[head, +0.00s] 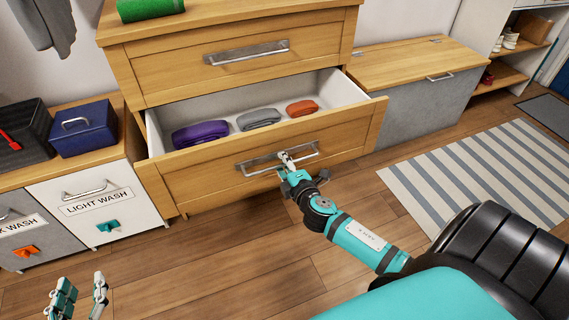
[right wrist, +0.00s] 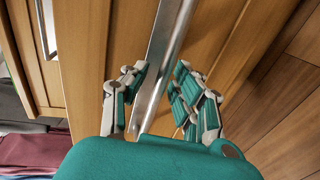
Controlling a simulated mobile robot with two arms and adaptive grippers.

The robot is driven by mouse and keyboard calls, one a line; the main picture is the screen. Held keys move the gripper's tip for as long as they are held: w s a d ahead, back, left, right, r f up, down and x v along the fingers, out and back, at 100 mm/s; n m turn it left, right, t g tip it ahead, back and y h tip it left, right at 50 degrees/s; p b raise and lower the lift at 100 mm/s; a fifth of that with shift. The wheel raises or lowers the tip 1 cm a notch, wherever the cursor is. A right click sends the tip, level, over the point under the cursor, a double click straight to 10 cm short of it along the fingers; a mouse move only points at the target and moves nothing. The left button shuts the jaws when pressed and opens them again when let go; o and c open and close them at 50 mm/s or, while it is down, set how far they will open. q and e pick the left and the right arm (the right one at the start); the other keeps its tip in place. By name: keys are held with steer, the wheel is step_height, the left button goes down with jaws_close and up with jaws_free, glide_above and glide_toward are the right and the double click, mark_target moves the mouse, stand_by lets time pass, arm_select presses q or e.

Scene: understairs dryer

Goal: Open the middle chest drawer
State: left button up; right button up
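The wooden chest has an upper drawer (head: 220,66), which is closed. The drawer below it (head: 215,178) is pulled well out, showing its pale inside. In it lie a purple roll (head: 200,134), a grey roll (head: 258,119) and an orange roll (head: 302,108). My right gripper (head: 287,158) is at this drawer's metal handle (head: 258,162). In the right wrist view, its fingertips (right wrist: 161,72) close in on both sides of the handle bar (right wrist: 168,35). My left gripper (head: 80,292) is open and empty at the lower left, away from the chest.
A light-wash hamper (head: 98,202) with a blue box (head: 84,130) on top stands left of the chest. A grey bench with a wooden lid (head: 420,62) stands to the right. A striped rug (head: 480,180) lies at right. The wooden floor before the drawer is clear.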

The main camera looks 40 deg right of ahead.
steer(key=v, duration=1.2)
stand_by(0.5)
